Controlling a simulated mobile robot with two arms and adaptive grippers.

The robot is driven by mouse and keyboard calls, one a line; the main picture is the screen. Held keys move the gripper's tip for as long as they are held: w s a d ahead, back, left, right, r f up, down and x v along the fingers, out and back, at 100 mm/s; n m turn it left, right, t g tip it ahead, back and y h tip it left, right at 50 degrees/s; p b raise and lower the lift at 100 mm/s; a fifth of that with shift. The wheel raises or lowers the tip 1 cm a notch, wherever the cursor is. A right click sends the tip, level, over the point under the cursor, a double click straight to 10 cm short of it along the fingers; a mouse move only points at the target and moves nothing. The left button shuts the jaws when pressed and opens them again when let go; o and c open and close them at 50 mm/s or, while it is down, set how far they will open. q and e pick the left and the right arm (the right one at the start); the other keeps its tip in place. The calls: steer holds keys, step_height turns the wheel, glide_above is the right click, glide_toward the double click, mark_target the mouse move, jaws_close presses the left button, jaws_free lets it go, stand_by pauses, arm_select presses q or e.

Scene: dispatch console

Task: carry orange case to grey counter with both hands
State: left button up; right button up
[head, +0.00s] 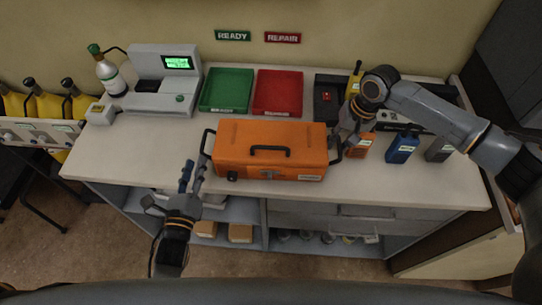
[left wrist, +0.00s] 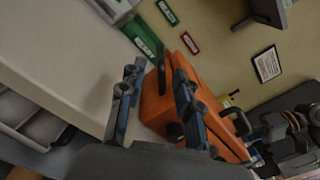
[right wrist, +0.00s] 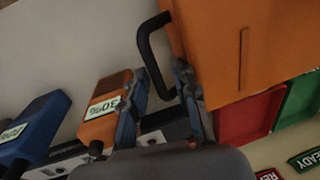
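The orange case (head: 240,138) sits flat on the pale grey counter (head: 130,150), near its front edge. It has a dark loop handle at each end and one on its lid. My left gripper (head: 193,167) is open just left of the case. In the left wrist view the dark left handle (left wrist: 161,72) shows between its spread fingers; contact cannot be told. My right gripper (right wrist: 156,85) is open at the other end, with the dark right handle (right wrist: 147,52) between its spread fingers. In the head view the right arm partly hides its fingertips.
Behind the case are a green tray (head: 226,108) and a red tray (head: 263,110). A scale with a green display (head: 177,63) stands back left. A small orange battery (head: 361,150) and a blue one (head: 402,149) stand right of the case. The counter's left front is clear.

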arm_select(q)
steer(key=shift+w+d+f, duration=0.1)
steer(key=shift+w, duration=0.05)
arm_select(e)
step_height(320, 180, up, 8)
steer(key=d, duration=0.1)
steer(key=shift+d+f, duration=0.15)
steer(key=shift+d, duration=0.1)
steer(key=shift+s, duration=0.1)
arm_select(q)
steer(key=shift+f, duration=0.1)
stand_by(0.3)
